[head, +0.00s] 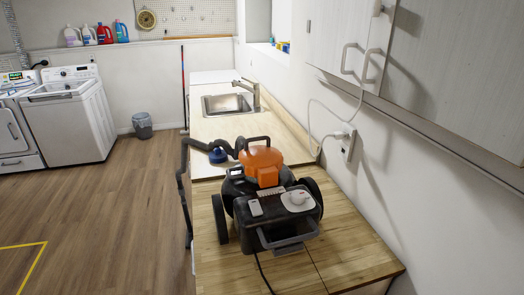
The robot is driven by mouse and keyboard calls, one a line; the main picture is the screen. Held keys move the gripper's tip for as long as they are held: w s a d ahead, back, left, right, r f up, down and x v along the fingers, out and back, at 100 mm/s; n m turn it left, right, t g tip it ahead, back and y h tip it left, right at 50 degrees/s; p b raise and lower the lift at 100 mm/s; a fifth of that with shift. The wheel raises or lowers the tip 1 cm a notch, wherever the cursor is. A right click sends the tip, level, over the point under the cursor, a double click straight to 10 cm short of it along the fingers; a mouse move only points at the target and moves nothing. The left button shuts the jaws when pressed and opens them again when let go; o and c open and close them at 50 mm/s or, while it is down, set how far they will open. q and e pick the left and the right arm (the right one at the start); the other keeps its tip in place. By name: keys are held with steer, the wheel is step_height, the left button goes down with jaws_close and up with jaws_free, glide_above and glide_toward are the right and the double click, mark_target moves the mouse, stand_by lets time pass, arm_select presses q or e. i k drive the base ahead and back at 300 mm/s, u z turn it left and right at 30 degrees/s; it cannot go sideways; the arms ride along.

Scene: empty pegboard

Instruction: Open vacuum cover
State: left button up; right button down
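A shop-type vacuum (270,195) stands on the wooden counter, with a black body and large black wheels at its sides. The cover appears to sit down on the body; no gap shows from here. A black hose (189,165) runs off to the left. Neither of my grippers is in view.
The wooden counter (352,262) has free room at the near right. A sink (228,104) lies behind the vacuum. The white wall with an outlet (347,142) and cabinets (445,75) bounds the right. A bin (142,125) and washer (70,113) stand beyond open floor.

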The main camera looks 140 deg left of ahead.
mark_target(264, 163)
steer(key=z, duration=5.2)
steer(key=i, duration=2.55)
steer(key=z, duration=2.15)
